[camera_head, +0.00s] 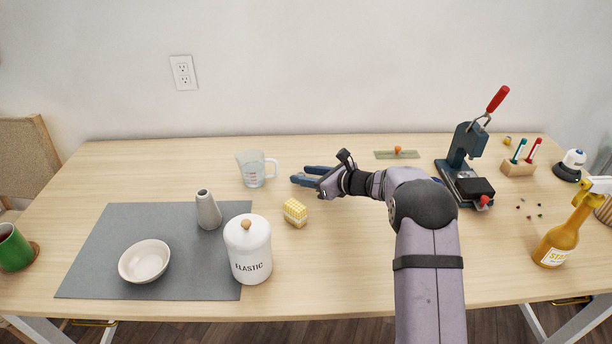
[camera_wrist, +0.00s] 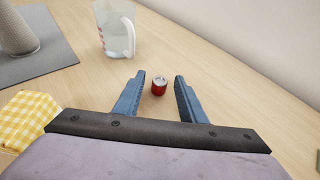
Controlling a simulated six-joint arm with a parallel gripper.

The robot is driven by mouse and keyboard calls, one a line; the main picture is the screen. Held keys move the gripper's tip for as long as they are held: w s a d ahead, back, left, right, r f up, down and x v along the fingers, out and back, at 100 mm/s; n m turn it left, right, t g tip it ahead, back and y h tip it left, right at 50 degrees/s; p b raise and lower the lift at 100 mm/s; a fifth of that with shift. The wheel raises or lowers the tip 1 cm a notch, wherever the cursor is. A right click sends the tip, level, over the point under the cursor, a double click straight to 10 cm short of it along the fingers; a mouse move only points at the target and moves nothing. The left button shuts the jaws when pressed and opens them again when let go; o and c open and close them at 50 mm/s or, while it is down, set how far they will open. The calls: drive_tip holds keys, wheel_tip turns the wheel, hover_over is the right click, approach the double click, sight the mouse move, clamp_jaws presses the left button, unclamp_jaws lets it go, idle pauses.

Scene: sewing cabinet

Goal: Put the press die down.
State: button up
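A small red cylinder with a silvery top, which looks like the press die (camera_wrist: 159,86), stands upright on the bare table in the wrist view. It is between the two blue fingers of my gripper (camera_wrist: 160,77), with a clear gap to each finger. My gripper is open and holds nothing. In the head view my gripper (camera_head: 311,174) is low over the middle of the table, and I cannot make out the die there. The dark press (camera_head: 462,155) with a red-tipped lever stands to the right.
A measuring jug (camera_head: 252,170) stands left of my gripper, and a yellow checked block (camera_head: 295,212) lies nearer the front. A grey mat (camera_head: 100,250) bears a bowl (camera_head: 145,262), a grey vase (camera_head: 208,210) and an elastic jar (camera_head: 248,250). A green strip (camera_head: 385,155) lies behind.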

drive_tip(key=shift+r, duration=0.1)
drive_tip(key=shift+r+p, duration=0.15)
drive_tip(key=shift+p, duration=0.15)
drive_tip(key=shift+s+d, duration=0.2)
drive_tip(key=shift+d, duration=0.1)
drive_tip(key=b+v, duration=0.1)
drive_tip(key=v, duration=1)
drive_tip(key=shift+s+r, duration=0.1)
